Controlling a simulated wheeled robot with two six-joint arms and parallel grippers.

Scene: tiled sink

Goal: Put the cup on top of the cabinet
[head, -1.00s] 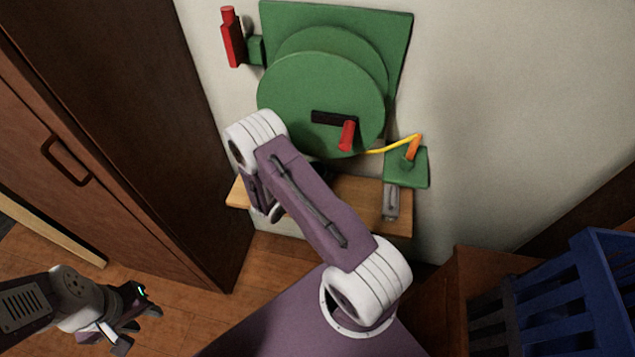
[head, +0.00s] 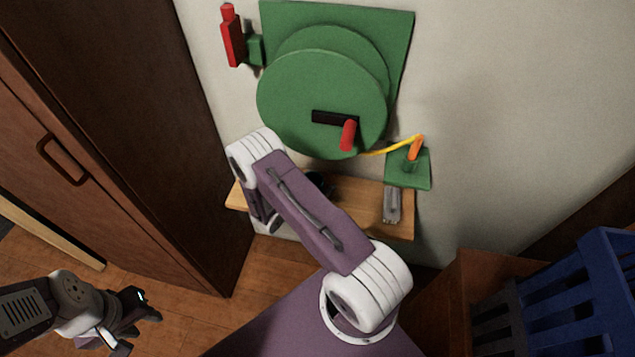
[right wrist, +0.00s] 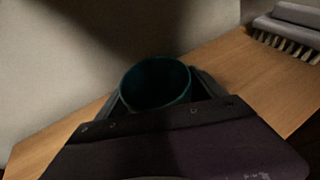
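A dark teal cup (right wrist: 157,82) shows in the right wrist view, its round mouth facing up toward the camera. It is at the wooden shelf (head: 355,190), with its lower part hidden by my wrist. The fingers of my right gripper (right wrist: 160,92) are on either side of the cup; I cannot tell whether they press on it. In the head view my right arm hides most of this gripper and the cup. My left gripper (head: 141,322) is open and empty at the lower left, above the floor. A tall dark brown cabinet (head: 130,120) stands at the left; its top is out of view.
A grey brush (head: 392,205) lies on the shelf's right end. A green hose reel (head: 320,100) with a red handle, a red nozzle (head: 231,35) and a yellow hose are on the wall above. A blue crate (head: 600,290) stands at the lower right.

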